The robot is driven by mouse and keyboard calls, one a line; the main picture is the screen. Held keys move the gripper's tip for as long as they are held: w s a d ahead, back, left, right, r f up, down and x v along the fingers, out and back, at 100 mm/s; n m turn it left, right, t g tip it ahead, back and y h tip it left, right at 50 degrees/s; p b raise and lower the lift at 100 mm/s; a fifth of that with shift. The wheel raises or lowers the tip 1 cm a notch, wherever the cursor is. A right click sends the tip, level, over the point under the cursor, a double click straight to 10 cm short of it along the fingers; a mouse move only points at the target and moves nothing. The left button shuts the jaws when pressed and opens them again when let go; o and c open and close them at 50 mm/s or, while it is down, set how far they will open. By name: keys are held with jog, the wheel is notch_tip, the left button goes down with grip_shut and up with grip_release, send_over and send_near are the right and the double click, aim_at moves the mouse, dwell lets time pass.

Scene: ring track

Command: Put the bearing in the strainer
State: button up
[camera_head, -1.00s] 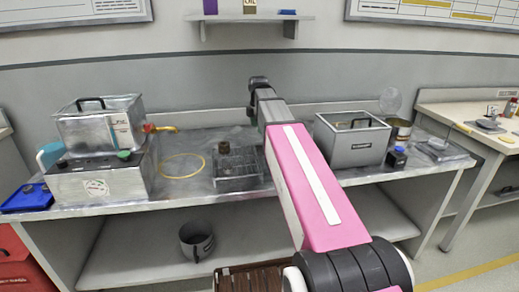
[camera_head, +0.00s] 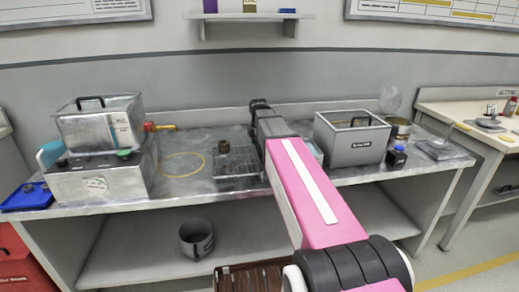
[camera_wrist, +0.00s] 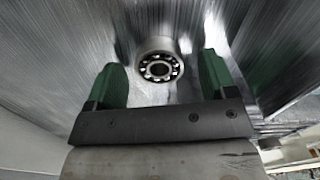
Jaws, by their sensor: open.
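The bearing, a steel ring with dark gaps around its balls (camera_wrist: 158,66), shows in the wrist view on a brushed-metal surface. My gripper (camera_wrist: 161,72) is open, with its green fingers on either side of the bearing in the picture. Gaps show on both sides, and the bearing is not held. In the head view my arm hides the gripper, and I cannot make out the bearing. A wire-mesh basket (camera_head: 232,183), which may be the strainer, stands on the bench left of my arm. A dark small object (camera_head: 223,147) is at its back.
A grey open box (camera_head: 351,146) stands right of my arm, with a can (camera_head: 398,130) and dark bottle (camera_head: 397,157) beside it. A metal machine (camera_head: 100,125) fills the bench's left end. A yellow ring (camera_head: 183,165) lies on clear bench between machine and basket.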

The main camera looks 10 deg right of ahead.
jog(key=shift+f, duration=0.25)
jog(key=c, duration=1.2)
jog(key=shift+o, duration=0.2)
jog(key=shift+r, duration=0.2)
